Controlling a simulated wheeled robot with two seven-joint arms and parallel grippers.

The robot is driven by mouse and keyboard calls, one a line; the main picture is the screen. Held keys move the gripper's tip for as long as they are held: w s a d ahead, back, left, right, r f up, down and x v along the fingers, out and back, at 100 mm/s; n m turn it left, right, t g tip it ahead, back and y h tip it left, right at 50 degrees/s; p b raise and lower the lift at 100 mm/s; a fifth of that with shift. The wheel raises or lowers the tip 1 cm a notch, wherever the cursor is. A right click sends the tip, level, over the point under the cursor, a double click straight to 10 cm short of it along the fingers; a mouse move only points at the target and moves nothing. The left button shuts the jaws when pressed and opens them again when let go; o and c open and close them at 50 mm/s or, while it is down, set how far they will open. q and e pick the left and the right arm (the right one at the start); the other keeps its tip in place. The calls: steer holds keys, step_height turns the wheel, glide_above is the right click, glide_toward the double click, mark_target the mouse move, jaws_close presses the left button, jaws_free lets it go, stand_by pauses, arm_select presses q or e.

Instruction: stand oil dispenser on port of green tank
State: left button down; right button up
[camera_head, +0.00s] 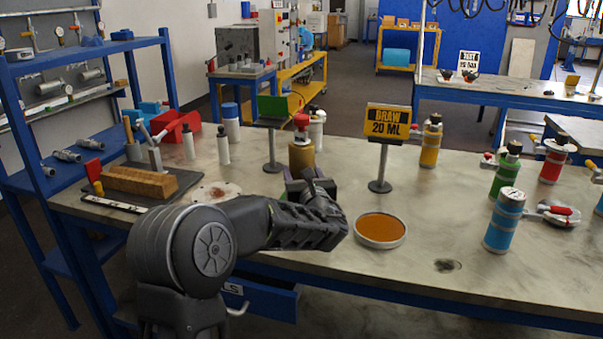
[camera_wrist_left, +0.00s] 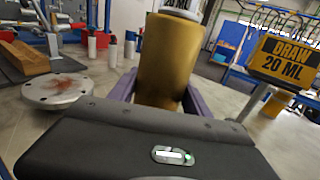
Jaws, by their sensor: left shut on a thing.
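A gold cylinder with a red top, which looks like the oil dispenser (camera_head: 301,156), stands upright on the near middle of the bench. My left gripper (camera_head: 308,181) is at its lower part, shut on it. In the left wrist view the dispenser's gold body (camera_wrist_left: 168,58) sits between the purple fingers; its base is hidden behind the gripper housing. The green tank (camera_head: 505,175), a green cylinder with a black cap, stands at the right of the bench, well apart from the gripper. Its port cannot be made out clearly. My right gripper is not in view.
Between them are a "DRAW 20 ML" sign (camera_head: 387,122) on a post and a round dish of orange-brown liquid (camera_head: 380,229). A blue tank (camera_head: 504,220), a yellow tank (camera_head: 431,144) and a red tank (camera_head: 553,161) stand nearby. A stained flange disc (camera_wrist_left: 57,91) lies left of the gripper.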

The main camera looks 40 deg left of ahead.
arm_select(q)
jaws_free()
stand_by(0.5)
steer(key=shift+d, duration=0.1)
steer(key=shift+b+v, duration=0.6)
steer(key=shift+v, duration=1.55)
steer(key=b+v, duration=0.1)
steer(key=v, duration=0.3)
steer(key=shift+s+d, duration=0.15)
steer(key=shift+s, duration=0.15)
steer(key=v, duration=0.7)
steer(key=shift+s+d, duration=0.3)
